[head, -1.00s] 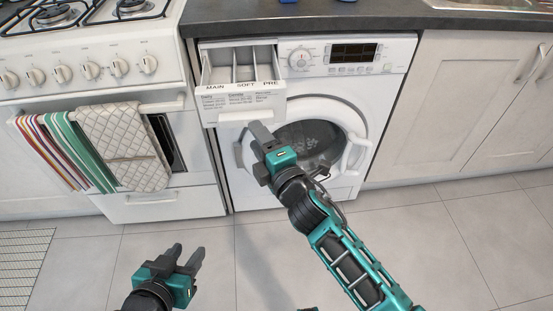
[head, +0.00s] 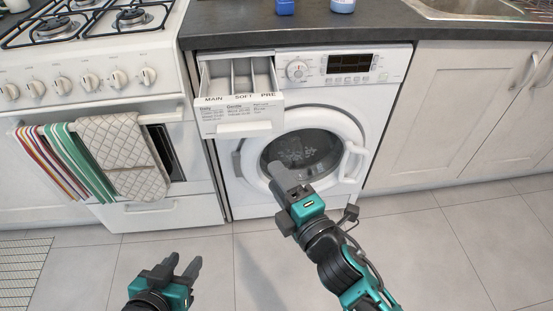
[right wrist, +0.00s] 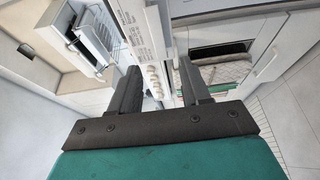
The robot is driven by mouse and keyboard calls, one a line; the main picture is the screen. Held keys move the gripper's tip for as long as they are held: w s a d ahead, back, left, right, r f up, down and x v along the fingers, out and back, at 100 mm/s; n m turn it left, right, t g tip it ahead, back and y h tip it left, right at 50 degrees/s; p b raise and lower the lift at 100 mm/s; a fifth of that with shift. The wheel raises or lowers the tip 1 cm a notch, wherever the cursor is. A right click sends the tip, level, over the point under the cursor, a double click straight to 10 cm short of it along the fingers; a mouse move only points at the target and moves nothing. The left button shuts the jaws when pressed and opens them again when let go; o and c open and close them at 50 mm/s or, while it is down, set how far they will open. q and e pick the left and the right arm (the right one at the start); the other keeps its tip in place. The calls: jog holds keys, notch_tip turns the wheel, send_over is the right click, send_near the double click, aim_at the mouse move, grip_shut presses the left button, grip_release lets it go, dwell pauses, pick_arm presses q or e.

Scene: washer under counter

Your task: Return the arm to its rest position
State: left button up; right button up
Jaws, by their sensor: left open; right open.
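My right gripper (head: 287,182) is in front of the washer (head: 391,98), near the round door (head: 325,140). It is open and empty, and its two fingers (right wrist: 157,92) stand apart in the right wrist view. My left gripper (head: 184,266) is open and empty, low over the floor at the lower left. The detergent drawer (head: 238,122) is pulled out, with compartments labelled MAIN, SOFT and PRE. The washer door looks closed; my right gripper covers a small part of its lower rim.
A white stove (head: 86,66) with two hanging towels (head: 122,157) stands left of the washer. A dark countertop (head: 385,22) runs above, with a blue item (head: 285,7) on it. White cabinets (head: 455,110) are at the right.

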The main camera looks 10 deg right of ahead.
jog(key=s+d+f+m+g+h, duration=0.5)
jog(key=s+d+f+m, duration=0.55)
jog(key=m, duration=0.95)
pick_arm(q)
jog(key=s+a+r+y+p, duration=0.1)
jog(key=a+r+p, duration=0.2)
jog(key=r+p, duration=0.5)
jog(key=p, duration=0.4)
jog(key=shift+s+r+p, duration=0.15)
jog(key=shift+s+p, duration=0.15)
pick_arm(e)
notch_tip(320, 180, up, 8)
jog(key=d, duration=0.1)
jog(key=shift+s+d+g, duration=0.35)
jog(key=shift+g, duration=0.05)
pick_arm(q)
jog(key=shift+d, duration=0.1)
jog(key=shift+w+d+r, duration=0.1)
jog(key=shift+w, duration=0.15)
